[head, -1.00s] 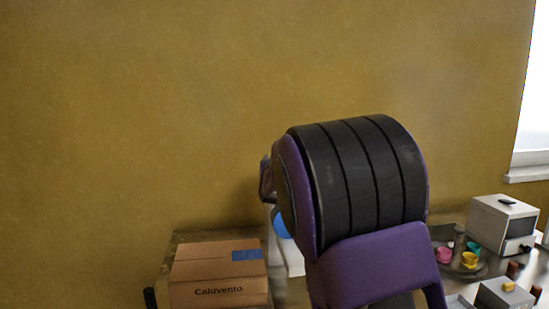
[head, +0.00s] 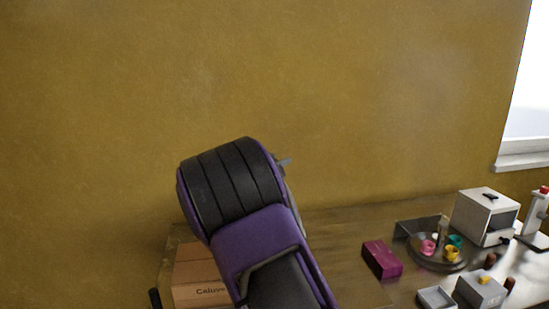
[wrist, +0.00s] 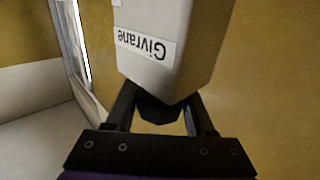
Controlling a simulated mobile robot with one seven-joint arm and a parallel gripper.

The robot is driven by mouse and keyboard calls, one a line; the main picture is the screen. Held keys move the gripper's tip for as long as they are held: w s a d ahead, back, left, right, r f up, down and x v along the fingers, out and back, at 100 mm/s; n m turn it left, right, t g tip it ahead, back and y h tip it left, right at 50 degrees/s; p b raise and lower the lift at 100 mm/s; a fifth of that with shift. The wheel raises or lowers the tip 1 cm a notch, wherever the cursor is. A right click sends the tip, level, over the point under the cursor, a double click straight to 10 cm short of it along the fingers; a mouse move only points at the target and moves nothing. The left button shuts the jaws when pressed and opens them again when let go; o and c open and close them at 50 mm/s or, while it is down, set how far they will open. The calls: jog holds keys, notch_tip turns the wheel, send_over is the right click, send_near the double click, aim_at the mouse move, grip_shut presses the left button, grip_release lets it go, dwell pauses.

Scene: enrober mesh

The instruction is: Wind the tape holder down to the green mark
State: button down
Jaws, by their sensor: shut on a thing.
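My gripper (wrist: 162,112) shows in the wrist view with its two dark fingers closed in around the near end of a white block (wrist: 158,62). The block carries a label reading "Givrane", upside down in this view. A dark part shows between the fingers at the block's near end; the fingertips are partly hidden. In the head view my arm hides the gripper, and a small grey-blue piece (head: 286,162) sticks out past its right side. A white stand with a red top (head: 538,212) is cut off at the right edge. I cannot make out a tape holder or a green mark.
A cardboard box (head: 200,294) stands at the left of the table (head: 330,230), partly behind my arm. To the right are a magenta box (head: 382,260), a round tray (head: 427,262) with coloured pieces, a white machine (head: 484,216) and grey boxes. Bare tabletop lies between.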

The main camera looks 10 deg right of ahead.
jog(key=shift+d+r+m+g+h, duration=0.1)
jog(key=shift+r+m+g+h, duration=0.1)
jog(key=shift+m+g+h, duration=0.25)
jog(key=shift+c, duration=1.4)
grip_release()
jog(key=shift+f, duration=0.1)
jog(key=v, duration=1.7)
jog(key=shift+s, duration=0.2)
